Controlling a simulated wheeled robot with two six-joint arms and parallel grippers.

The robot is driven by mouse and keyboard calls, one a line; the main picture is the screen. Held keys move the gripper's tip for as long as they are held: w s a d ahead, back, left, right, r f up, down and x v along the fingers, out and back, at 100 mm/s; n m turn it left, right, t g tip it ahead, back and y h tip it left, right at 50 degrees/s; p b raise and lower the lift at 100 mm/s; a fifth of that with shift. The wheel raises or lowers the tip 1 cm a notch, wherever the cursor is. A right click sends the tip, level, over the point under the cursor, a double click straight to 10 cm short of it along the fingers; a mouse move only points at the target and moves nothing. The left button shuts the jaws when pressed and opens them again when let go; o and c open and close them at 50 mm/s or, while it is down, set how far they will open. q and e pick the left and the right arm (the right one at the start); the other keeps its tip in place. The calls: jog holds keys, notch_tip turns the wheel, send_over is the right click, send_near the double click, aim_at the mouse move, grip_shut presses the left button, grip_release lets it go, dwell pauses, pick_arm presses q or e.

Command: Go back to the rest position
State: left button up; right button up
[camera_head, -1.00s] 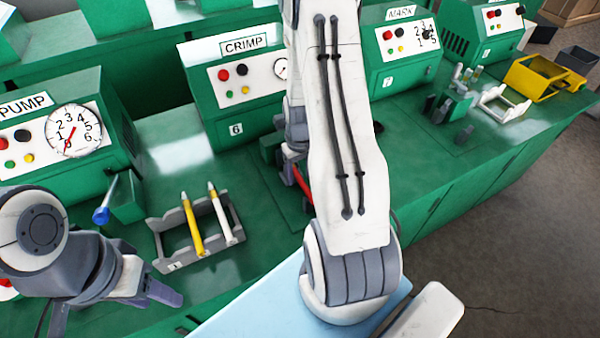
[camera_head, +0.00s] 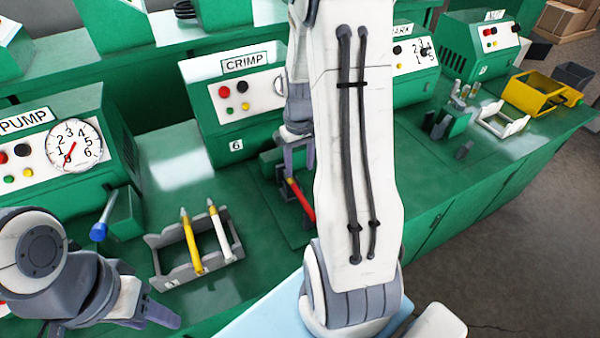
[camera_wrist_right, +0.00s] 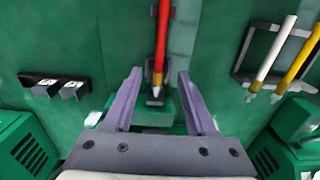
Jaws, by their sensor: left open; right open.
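My right gripper (camera_head: 298,172) is open in front of the CRIMP machine (camera_head: 236,92), partly hidden by my right arm. In the right wrist view its two fingers (camera_wrist_right: 159,73) stand apart with nothing gripped between them. A red stick with a pale tip (camera_wrist_right: 161,45) shows beyond the fingertips, its tip end at a small dark holder (camera_wrist_right: 156,97). The red stick also shows in the head view (camera_head: 300,198), just below the gripper. My left gripper (camera_head: 152,312) is open and empty at the lower left, near the grey rack.
A grey rack (camera_head: 165,279) holds a yellow stick (camera_head: 192,245) and a white stick (camera_head: 220,232). The PUMP machine (camera_head: 50,150) with a blue-ended lever (camera_head: 99,232) stands at the left. A yellow bin (camera_head: 535,92) and a white rack (camera_head: 503,122) stand at the right.

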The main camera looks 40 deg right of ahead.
jog(key=shift+r, duration=0.1)
dwell(0.5)
jog(key=s+a+r+n, duration=0.1)
jog(key=a+r+n, duration=0.15)
jog(key=a, duration=0.65)
jog(key=a+r+n, duration=0.2)
jog(key=a+r, duration=0.1)
jog(key=a, duration=0.6)
jog(key=s+a+r+n, duration=0.2)
jog(key=s+a, duration=0.4)
jog(key=s, duration=0.1)
jog(key=s+a+r+n+y, duration=0.1)
jog(key=s+a+r+n, duration=0.1)
jog(key=s+a, duration=0.4)
jog(key=shift+s+a+n, duration=0.4)
jog(key=shift+s+n, duration=0.25)
jog(key=shift+s, duration=0.5)
